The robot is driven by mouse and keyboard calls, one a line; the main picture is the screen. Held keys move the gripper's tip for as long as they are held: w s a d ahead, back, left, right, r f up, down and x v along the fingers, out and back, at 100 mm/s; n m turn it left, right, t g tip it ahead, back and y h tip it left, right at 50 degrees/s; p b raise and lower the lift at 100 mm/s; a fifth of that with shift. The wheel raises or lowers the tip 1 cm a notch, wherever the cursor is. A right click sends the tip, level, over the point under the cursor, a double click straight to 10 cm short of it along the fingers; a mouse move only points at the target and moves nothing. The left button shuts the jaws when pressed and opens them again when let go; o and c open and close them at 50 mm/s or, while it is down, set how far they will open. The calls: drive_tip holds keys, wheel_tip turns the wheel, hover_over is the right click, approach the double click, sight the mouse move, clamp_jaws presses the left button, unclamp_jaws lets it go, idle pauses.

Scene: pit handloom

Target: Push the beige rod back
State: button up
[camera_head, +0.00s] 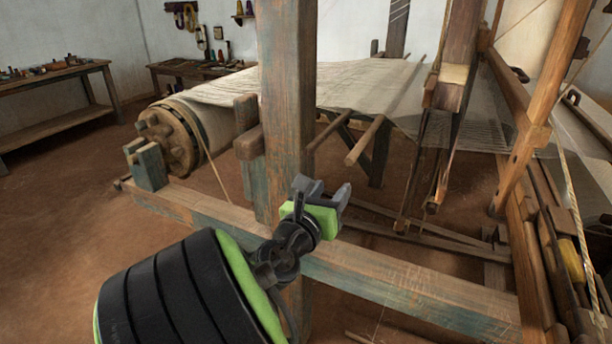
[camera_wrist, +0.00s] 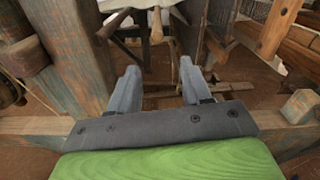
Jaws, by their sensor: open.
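The beige rod (camera_head: 364,141) sticks out toward me from below the cloth of the loom, its near end round and free. A darker brown rod (camera_head: 328,130) runs beside it on the left. In the wrist view the beige rod (camera_wrist: 156,26) shows end-on beyond the fingertips, between their lines, with the brown rod (camera_wrist: 114,22) to its left. My gripper (camera_head: 323,189) is open and empty, in front of and below the rod ends, apart from them. In the wrist view both fingers of my gripper (camera_wrist: 159,68) show nothing between them but background.
A thick upright post (camera_head: 287,90) stands just left of my gripper. A low horizontal beam (camera_head: 400,280) crosses below it. Hanging wooden bars (camera_head: 433,140) lie to the right of the rods. The cloth (camera_head: 360,85) stretches above them.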

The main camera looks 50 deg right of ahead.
drive_tip(key=p, duration=0.6)
approach(353, 156)
drive_tip(key=shift+n, duration=0.3)
drive_tip(key=d+p, duration=0.1)
drive_tip(key=d, duration=0.3)
drive_tip(key=w+d+p, duration=0.1)
drive_tip(key=d, duration=0.2)
drive_tip(key=w+d+f+p, duration=0.1)
drive_tip(key=d+p, duration=0.1)
drive_tip(key=d, duration=0.2)
drive_tip(key=shift+w+d+f, duration=0.1)
drive_tip(key=shift+w+d, duration=0.05)
drive_tip(key=shift+d, duration=0.15)
clamp_jaws()
